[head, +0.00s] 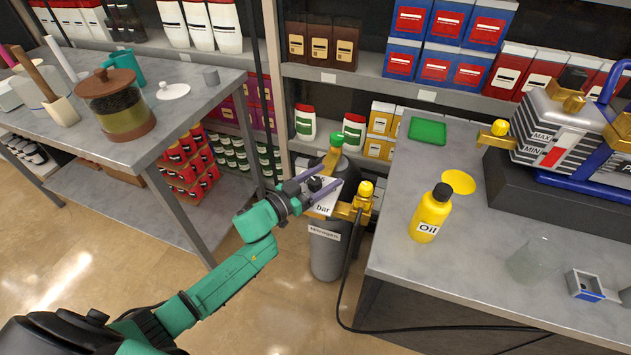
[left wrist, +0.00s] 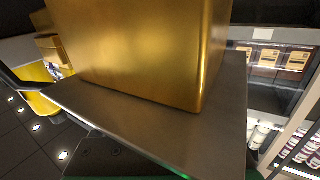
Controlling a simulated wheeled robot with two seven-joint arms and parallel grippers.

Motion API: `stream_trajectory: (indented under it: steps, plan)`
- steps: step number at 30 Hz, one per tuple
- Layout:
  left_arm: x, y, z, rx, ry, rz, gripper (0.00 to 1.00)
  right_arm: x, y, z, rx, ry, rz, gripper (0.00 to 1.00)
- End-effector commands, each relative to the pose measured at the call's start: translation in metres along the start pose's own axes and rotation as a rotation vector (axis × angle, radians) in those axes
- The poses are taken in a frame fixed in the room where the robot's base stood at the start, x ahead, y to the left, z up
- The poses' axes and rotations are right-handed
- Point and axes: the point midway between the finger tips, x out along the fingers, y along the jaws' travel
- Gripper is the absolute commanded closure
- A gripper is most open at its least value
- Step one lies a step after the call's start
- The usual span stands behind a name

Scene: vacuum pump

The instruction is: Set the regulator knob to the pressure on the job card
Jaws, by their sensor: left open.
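A dark grey cylinder (head: 328,255) stands on the floor between the two benches, with a green valve top (head: 337,139). A brass regulator (head: 345,211) sits at its front, with a yellow-gold fitting (head: 364,190) at its right. My left gripper (head: 318,186) is open at the regulator, its purple fingers on either side of a small black knob (head: 315,184). Contact with the knob cannot be told. A white card (head: 323,209) reading "bar" is partly hidden by the gripper; its number is not readable. The left wrist view shows a large brass block (left wrist: 145,50) very close. My right gripper is not in view.
A black hose (head: 345,290) hangs beside the cylinder. The left bench (head: 190,110) carries jars.

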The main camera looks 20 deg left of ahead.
Motion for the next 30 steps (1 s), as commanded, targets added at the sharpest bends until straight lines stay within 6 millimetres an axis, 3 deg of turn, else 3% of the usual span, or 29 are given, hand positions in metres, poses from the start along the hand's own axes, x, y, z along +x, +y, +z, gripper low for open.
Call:
stream_trajectory:
  steps: [5, 18, 23, 30]
  plan:
    - [-0.026, 0.000, 0.002, 0.000, -0.003, 0.001, 0.29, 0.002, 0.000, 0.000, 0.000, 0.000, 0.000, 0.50]
    - [-0.131, 0.000, 0.002, 0.000, -0.003, 0.001, 0.29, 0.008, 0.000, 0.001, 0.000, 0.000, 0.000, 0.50]
    - [-0.143, 0.000, 0.000, 0.001, 0.000, 0.001, 0.29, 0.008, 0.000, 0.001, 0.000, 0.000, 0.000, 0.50]
    - [-0.144, 0.000, 0.000, 0.001, 0.000, 0.001, 0.29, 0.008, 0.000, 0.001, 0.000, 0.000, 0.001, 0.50]
